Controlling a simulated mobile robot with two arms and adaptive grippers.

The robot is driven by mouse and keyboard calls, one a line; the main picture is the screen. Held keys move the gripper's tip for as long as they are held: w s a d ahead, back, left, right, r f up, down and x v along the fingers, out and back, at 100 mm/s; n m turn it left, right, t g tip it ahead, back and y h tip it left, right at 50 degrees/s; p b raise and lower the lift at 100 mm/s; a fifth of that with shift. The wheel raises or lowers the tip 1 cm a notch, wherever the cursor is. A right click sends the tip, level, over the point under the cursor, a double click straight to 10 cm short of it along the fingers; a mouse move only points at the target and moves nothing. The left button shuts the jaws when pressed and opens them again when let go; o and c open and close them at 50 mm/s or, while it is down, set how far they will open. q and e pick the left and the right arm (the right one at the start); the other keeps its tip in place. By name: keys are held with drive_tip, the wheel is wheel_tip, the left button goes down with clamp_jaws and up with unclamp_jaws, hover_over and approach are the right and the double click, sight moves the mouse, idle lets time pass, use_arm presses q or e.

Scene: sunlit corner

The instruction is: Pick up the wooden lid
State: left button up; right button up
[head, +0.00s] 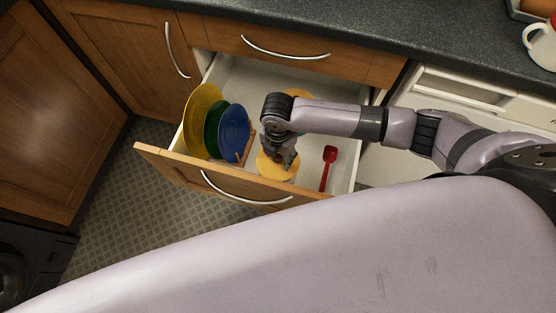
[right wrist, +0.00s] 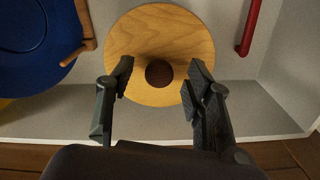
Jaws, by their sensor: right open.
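The wooden lid (right wrist: 160,35) is a round, light wood disc with a dark round knob (right wrist: 159,73) near its middle. It lies in the open drawer, and in the head view the lid (head: 265,168) is partly hidden by my right gripper. My right gripper (head: 285,160) reaches down into the drawer over it. In the right wrist view my right gripper (right wrist: 158,80) is open, with one finger on each side of the knob in the picture. I cannot tell how far above the lid the fingertips are. My left gripper is not in view.
Yellow (head: 199,100), green (head: 211,130) and blue (head: 234,133) plates stand at the drawer's left, beside a wooden piece (head: 245,149). A red utensil (head: 328,165) lies to the right. The drawer front (head: 160,162) is close by. A white mug (head: 541,45) stands on the counter.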

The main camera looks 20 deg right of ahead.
drive_tip(key=shift+f, duration=0.1)
clamp_jaws()
idle(0.6)
